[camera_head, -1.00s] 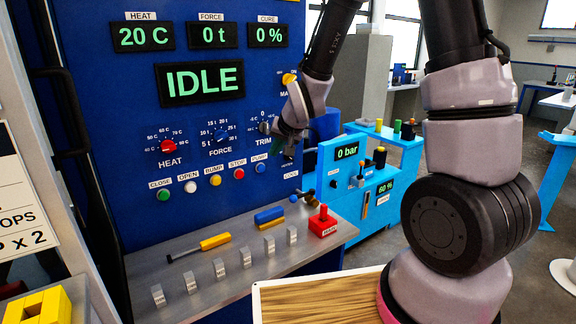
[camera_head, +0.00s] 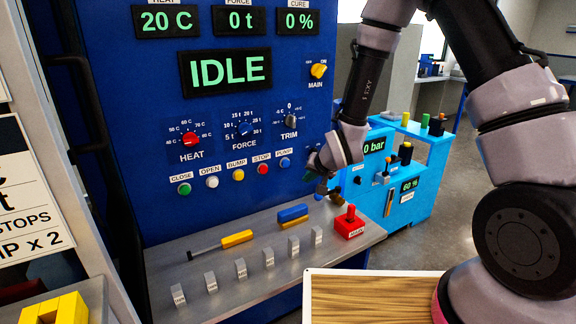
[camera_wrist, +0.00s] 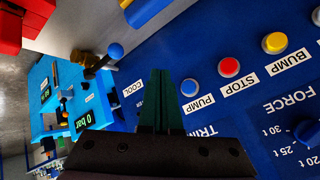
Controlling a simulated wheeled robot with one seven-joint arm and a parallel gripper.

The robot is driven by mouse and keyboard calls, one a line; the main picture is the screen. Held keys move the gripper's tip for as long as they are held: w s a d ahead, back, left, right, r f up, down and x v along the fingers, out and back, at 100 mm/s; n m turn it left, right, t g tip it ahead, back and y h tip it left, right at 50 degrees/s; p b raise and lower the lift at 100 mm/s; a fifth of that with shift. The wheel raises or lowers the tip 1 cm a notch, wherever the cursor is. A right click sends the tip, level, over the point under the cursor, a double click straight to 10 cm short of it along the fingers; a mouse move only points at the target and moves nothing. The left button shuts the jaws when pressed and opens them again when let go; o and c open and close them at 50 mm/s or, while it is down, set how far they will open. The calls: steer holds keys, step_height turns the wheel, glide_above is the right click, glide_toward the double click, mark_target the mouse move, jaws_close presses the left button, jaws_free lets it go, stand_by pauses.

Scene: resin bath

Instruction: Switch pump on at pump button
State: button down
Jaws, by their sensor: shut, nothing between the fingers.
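The blue pump button (camera_head: 285,162) is at the right end of the row of round buttons on the blue panel, under its PUMP label. My gripper (camera_head: 311,173) is just to the right of it, close in front of the panel. In the wrist view, my gripper's green fingers (camera_wrist: 161,86) are together with nothing between them. The blue pump button (camera_wrist: 189,88) shows just right of the fingertips there, with the upside-down PUMP label below it. I cannot tell whether the fingers touch the panel. The display (camera_head: 225,71) reads IDLE.
The red stop button (camera_head: 262,168) is next to the pump button. The TRIM knob (camera_head: 290,121) is above. A light blue pump unit (camera_head: 415,180) stands to the right.

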mark_target(288, 167)
steer(key=w+a, duration=0.5)
steer(key=w, duration=0.2)
stand_by(0.3)
steer(key=shift+w, duration=0.15)
stand_by(1.8)
steer(key=shift+w+a, duration=0.2)
steer(key=shift+w, duration=0.05)
steer(key=shift+w+a, duration=0.3)
steer(key=shift+w, duration=0.15)
stand_by(0.8)
steer(key=shift+s+d, duration=0.5)
steer(key=shift+s, duration=0.3)
steer(key=s+d, duration=0.1)
steer(key=s, duration=0.1)
steer(key=s+d, duration=0.2)
stand_by(0.5)
